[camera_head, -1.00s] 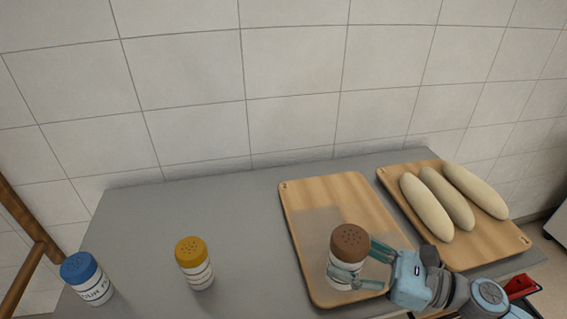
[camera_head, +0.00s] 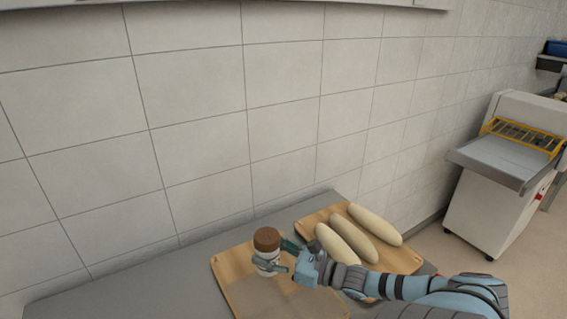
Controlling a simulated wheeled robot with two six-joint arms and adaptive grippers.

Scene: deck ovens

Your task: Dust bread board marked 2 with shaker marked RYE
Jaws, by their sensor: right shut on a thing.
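My right gripper (camera_head: 283,261) is shut on a white shaker with a brown lid (camera_head: 267,240). It holds the shaker roughly upright over the back part of the left bread board (camera_head: 228,267). The shaker's label cannot be read. This board carries no loaves, and a patch of different tone shows on it; I cannot tell whether it is flour or shadow. The right bread board (camera_head: 311,221) holds pale dough loaves (camera_head: 345,243). The number marks on the boards are too small to read here. My left gripper is not in view.
The boards lie on a grey table (camera_head: 190,276) against a tiled wall (camera_head: 210,140). The table is clear left of the boards. A white machine (camera_head: 500,190) with a yellow guard stands on the floor at right.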

